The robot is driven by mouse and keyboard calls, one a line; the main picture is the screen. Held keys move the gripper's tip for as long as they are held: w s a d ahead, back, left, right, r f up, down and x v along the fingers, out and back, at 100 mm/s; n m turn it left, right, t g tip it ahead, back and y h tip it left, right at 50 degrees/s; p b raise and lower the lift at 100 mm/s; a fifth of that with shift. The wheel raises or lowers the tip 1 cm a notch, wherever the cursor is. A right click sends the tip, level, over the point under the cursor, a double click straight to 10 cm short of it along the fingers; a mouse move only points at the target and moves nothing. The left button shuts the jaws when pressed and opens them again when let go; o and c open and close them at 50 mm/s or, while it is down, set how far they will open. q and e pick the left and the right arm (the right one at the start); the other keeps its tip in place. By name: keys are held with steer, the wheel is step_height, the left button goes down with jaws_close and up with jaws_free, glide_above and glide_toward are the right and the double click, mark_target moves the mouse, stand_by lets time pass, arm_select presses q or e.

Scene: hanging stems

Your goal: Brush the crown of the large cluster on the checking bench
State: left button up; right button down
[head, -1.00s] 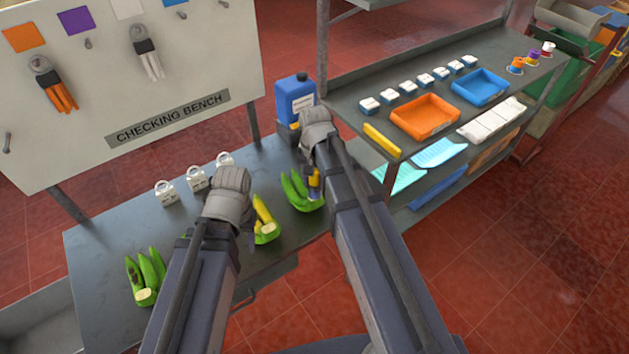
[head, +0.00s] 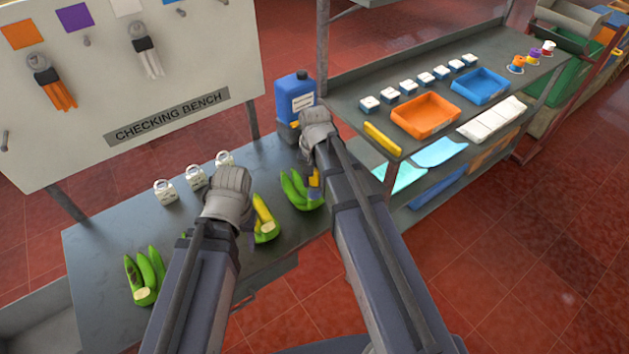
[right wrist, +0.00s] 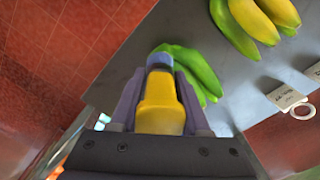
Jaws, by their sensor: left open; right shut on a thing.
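My right gripper (right wrist: 158,100) is shut on a brush with a yellow handle (right wrist: 162,106) and a blue-grey end. In the right wrist view that end overlaps a green banana cluster (right wrist: 195,66); I cannot tell whether they touch. In the head view this cluster (head: 295,192) lies at the bench's right end, beside the brush (head: 314,181). A yellow-and-green cluster (head: 264,222) lies in the middle, partly behind my left arm. Another green cluster (head: 147,272) lies at the left. My left gripper (head: 228,188) is open above the checking bench (head: 100,250), its fingertips mostly hidden.
Several white tags (head: 195,176) stand along the bench's back. A blue jug (head: 296,95) stands behind my right gripper. A shelf at right holds an orange tray (head: 425,116), a blue tray (head: 480,86) and small white boxes. A panel (head: 60,130) rises behind the bench.

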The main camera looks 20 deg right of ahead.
steer(key=shift+f, duration=0.3)
steer(key=shift+a+r, duration=0.1)
steer(key=shift+a, duration=0.05)
steer(key=shift+s+a, duration=0.15)
steer(key=shift+a, duration=0.25)
steer(key=shift+d, duration=0.15)
steer(key=shift+w+d, duration=0.3)
steer(key=shift+d, duration=0.65)
steer(key=shift+a, duration=0.1)
steer(key=shift+s+a, duration=0.15)
steer(key=shift+a, duration=0.35)
steer(key=shift+s+a, duration=0.15)
steer(key=shift+a, duration=0.35)
